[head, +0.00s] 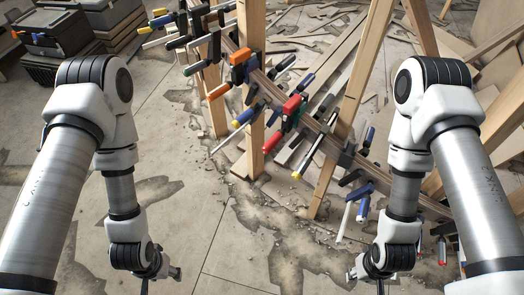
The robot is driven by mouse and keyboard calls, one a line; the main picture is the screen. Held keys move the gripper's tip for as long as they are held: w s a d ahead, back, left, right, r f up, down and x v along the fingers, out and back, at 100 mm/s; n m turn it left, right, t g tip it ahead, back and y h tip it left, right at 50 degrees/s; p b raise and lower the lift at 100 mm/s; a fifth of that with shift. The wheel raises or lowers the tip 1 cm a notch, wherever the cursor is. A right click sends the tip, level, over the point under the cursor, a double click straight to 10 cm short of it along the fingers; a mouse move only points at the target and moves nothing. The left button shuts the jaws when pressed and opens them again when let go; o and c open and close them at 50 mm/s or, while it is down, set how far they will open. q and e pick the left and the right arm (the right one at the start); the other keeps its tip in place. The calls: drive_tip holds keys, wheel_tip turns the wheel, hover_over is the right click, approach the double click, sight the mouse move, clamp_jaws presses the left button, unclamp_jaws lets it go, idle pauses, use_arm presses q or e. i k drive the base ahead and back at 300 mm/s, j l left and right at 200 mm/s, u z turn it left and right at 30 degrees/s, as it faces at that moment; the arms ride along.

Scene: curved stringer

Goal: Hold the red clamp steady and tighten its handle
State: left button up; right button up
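The red clamp (292,105) sits on the curved wooden stringer near the middle of the head view, among several other clamps. Its red handle (272,141) sticks out down and to the left, over the floor. My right gripper (366,274) hangs low at the bottom edge of the view, well below and right of the clamp. My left gripper (162,276) hangs at the bottom edge, below and left of the clamp. Both grippers are apart from the clamp. Their fingers are small and partly cut off by the frame, so their opening is unclear.
Orange (219,91), yellow-tipped and blue clamps crowd the stringer around the red one. Upright wooden posts (251,120) and slanted posts (320,185) stand close by. Dark cases (52,40) are stacked at the upper left. Scrap boards lie behind; cracked floor is open in front.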

sight(269, 146)
drive_tip(key=z, duration=1.1)
drive_tip(key=j+z, duration=0.75)
drive_tip(key=z, duration=0.2)
drive_tip(key=k+j+z, duration=0.15)
drive_tip(key=j+z, duration=0.3)
drive_tip(key=k+j+z, duration=0.15)
drive_tip(key=z, duration=0.35)
drive_tip(key=k+j+z, duration=0.2)
drive_tip(key=z, duration=0.25)
drive_tip(key=j, duration=0.1)
